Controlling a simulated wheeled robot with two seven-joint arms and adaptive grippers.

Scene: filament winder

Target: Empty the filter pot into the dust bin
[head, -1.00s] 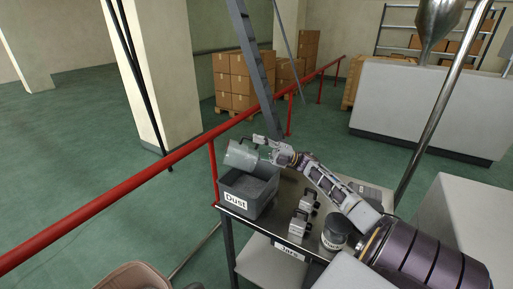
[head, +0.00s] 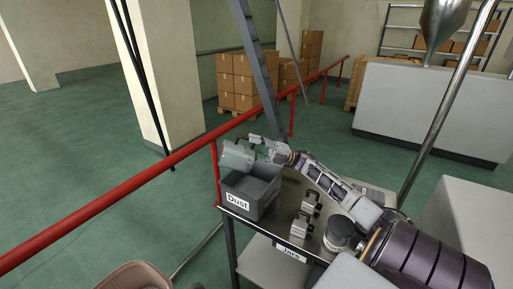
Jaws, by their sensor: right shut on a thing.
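The filter pot (head: 236,156) is a translucent grey-green vessel, tipped over above the dust bin, its mouth pointing left and down. The dust bin (head: 263,203) is a dark grey open box with a "Dust" label, standing at the left end of the small table, with grey matter inside. My right gripper (head: 258,143) is shut on the pot at its dark handle, above the bin's back side. Whether anything is still in the pot cannot be seen. My left gripper is not in view.
The table (head: 283,225) also bears two small metal blocks with dark handles (head: 301,223) (head: 311,202) and a dark round jar (head: 338,232). A red railing (head: 130,196) runs close behind the bin. Stacked cartons (head: 238,85) stand far behind.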

